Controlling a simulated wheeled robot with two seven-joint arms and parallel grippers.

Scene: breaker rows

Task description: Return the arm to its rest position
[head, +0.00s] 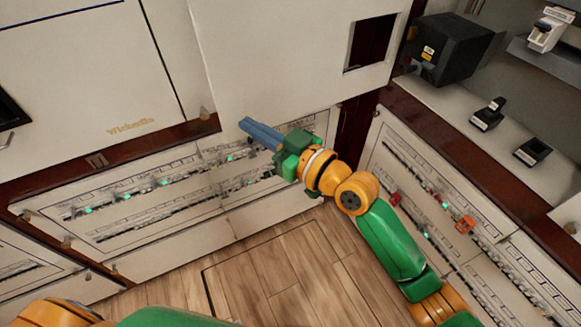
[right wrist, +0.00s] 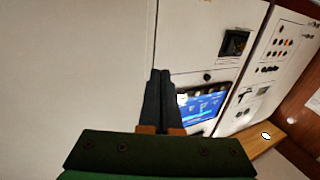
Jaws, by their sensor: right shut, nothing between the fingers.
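My right gripper (head: 250,127) is in the middle of the head view, in front of the breaker panel below the white cabinet. Its blue fingers are together and hold nothing. In the right wrist view the fingers (right wrist: 160,85) are closed side by side and point at a pale panel. My right arm (head: 385,240) reaches up from the lower right, bent at the elbow. Part of my left arm (head: 165,318) shows at the bottom edge of the head view; its gripper is out of the picture.
Breaker rows (head: 130,192) with green lights fill the left panel. A right panel (head: 440,205) has more breakers and red pieces. A black box (head: 452,48) stands on the right counter. Wooden floor (head: 280,265) is clear. The wrist view shows a blue screen (right wrist: 203,104).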

